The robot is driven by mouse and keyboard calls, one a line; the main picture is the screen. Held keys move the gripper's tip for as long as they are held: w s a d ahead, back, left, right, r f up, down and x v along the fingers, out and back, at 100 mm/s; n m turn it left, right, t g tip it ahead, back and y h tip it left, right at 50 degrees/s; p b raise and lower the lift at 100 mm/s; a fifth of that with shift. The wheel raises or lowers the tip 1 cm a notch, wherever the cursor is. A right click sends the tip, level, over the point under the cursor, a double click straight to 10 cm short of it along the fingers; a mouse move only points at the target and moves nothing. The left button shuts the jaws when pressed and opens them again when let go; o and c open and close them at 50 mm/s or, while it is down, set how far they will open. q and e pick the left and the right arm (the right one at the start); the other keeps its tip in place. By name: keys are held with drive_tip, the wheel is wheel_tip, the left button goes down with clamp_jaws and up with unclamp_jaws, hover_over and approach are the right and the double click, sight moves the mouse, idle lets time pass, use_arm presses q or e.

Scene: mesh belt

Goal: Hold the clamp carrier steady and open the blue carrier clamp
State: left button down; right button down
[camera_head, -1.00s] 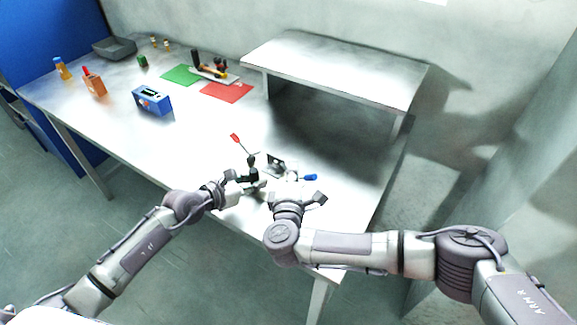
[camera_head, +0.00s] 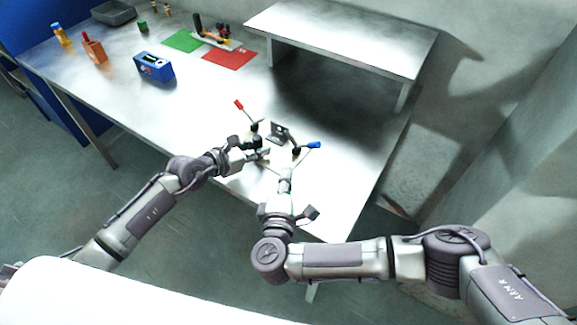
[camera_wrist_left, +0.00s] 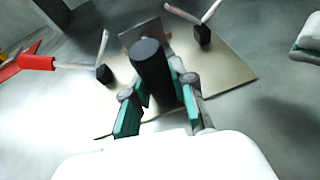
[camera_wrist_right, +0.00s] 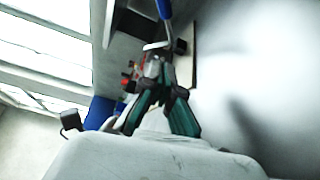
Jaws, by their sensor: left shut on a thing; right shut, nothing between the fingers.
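The clamp carrier (camera_head: 279,133) stands near the table's front right corner. In the left wrist view it shows a tan base plate (camera_wrist_left: 228,72) and a thick dark post (camera_wrist_left: 152,68). My left gripper (camera_head: 264,154) is shut on this post, its teal fingers on either side. The blue carrier clamp has a blue-tipped lever (camera_head: 313,145) slanting up to the right. The red-handled clamp (camera_head: 239,104) rises on the carrier's left. My right gripper (camera_head: 286,172) is shut and empty, on the near side of the blue clamp. In the right wrist view the blue handle (camera_wrist_right: 165,9) is beyond its fingertips.
A raised metal shelf (camera_head: 340,38) stands behind the carrier. A blue box (camera_head: 154,67), orange box (camera_head: 94,51), green mat (camera_head: 182,41) and red mat (camera_head: 230,59) lie farther left. A grey tray (camera_head: 114,13) is at the far left. The table's middle is clear.

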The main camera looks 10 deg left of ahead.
use_arm(q)
drive_tip(key=c, duration=0.9)
unclamp_jaws()
